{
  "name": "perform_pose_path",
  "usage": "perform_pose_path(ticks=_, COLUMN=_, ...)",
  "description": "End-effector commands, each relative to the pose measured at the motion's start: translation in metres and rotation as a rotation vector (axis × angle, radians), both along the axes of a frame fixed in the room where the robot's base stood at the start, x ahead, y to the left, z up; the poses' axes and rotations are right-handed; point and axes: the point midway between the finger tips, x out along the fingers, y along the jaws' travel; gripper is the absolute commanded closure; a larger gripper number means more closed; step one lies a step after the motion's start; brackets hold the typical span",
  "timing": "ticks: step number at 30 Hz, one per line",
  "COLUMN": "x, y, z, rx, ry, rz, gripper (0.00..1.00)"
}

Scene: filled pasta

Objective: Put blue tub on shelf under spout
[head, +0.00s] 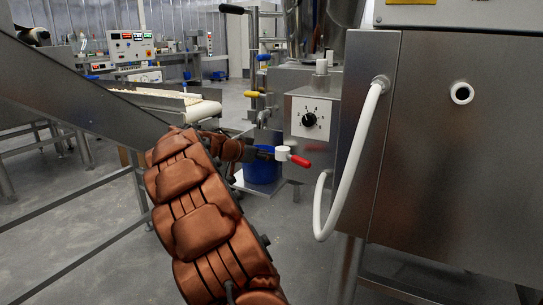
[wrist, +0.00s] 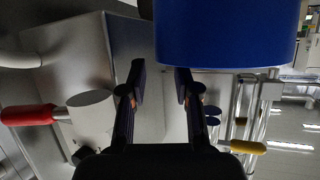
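In the wrist view, the blue tub (wrist: 226,36) fills the top right, cut off by the frame edge. My gripper (wrist: 160,75) is open with nothing between its fingers. The right fingertip overlaps the tub's edge in the picture; I cannot tell whether they touch. The red handle also shows at the left of the wrist view (wrist: 28,115).
A steel machine with a dial (head: 310,119) and a curved white hose (head: 350,165) stands close on the right. A sloping steel chute (head: 75,85) is at the left, and a conveyor (head: 165,98) lies behind. Yellow-handled (wrist: 248,147) pipework is near my gripper.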

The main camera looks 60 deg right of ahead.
Motion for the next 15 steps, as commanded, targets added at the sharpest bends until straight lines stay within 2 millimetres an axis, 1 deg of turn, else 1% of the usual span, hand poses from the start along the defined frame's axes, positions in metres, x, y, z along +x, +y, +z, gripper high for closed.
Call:
perform_pose_path(ticks=1, x=0.004, y=0.01, z=0.008, rx=-0.002, ry=-0.001, rz=0.004, gripper=0.69)
perform_pose_path(ticks=6, x=0.013, y=0.04, z=0.019, rx=-0.002, ry=-0.001, rz=0.007, gripper=0.69)
perform_pose_path(ticks=12, x=0.02, y=0.066, z=0.029, rx=-0.001, ry=0.0, rz=0.004, gripper=0.69)
perform_pose_path(ticks=15, x=0.021, y=0.073, z=0.032, rx=-0.001, ry=0.0, rz=0.002, gripper=0.69)
